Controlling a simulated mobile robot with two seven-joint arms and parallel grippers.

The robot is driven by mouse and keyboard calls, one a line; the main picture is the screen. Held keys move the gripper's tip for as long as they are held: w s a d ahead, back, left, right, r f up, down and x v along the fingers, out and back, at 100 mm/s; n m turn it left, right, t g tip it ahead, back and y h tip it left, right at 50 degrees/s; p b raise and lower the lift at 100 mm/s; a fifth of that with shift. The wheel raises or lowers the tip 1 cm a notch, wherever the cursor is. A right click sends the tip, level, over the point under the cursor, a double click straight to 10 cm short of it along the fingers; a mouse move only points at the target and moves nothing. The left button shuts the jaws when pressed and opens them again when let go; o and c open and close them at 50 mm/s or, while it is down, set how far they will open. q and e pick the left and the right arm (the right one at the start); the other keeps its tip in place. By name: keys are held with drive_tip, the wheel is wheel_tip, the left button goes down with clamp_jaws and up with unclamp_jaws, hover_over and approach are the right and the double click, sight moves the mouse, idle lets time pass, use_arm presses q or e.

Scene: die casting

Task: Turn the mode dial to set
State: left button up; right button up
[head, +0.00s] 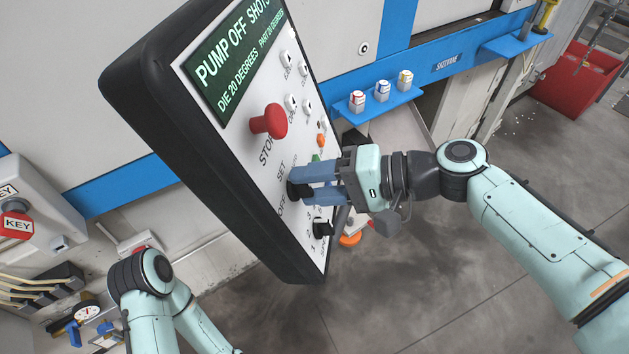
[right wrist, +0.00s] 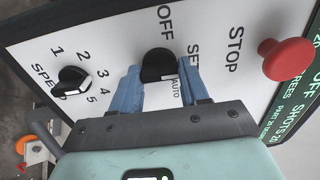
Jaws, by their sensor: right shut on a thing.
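The mode dial (right wrist: 158,66) is a black knob on the white face of the control panel (head: 235,140), with OFF, SET and AUTO printed around it. In the right wrist view my right gripper (right wrist: 158,88) has its two blue fingers on either side of the dial, shut on it. The head view also shows the right gripper (head: 299,185) at the panel, its fingers largely covering the dial. I cannot tell clearly which label the dial points to. My left arm shows at the lower left of the head view, but its gripper is out of view.
A red stop button (right wrist: 287,60) stands out from the panel beside the dial. A black speed dial (right wrist: 71,80) is on the other side. A blue shelf (head: 375,105) with small containers is behind the panel. Grey floor (head: 430,270) lies open at the lower right.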

drive_tip(key=o, duration=1.1)
drive_tip(key=shift+c, duration=0.2)
drive_tip(key=v, duration=1.3)
drive_tip(key=shift+d, duration=0.2)
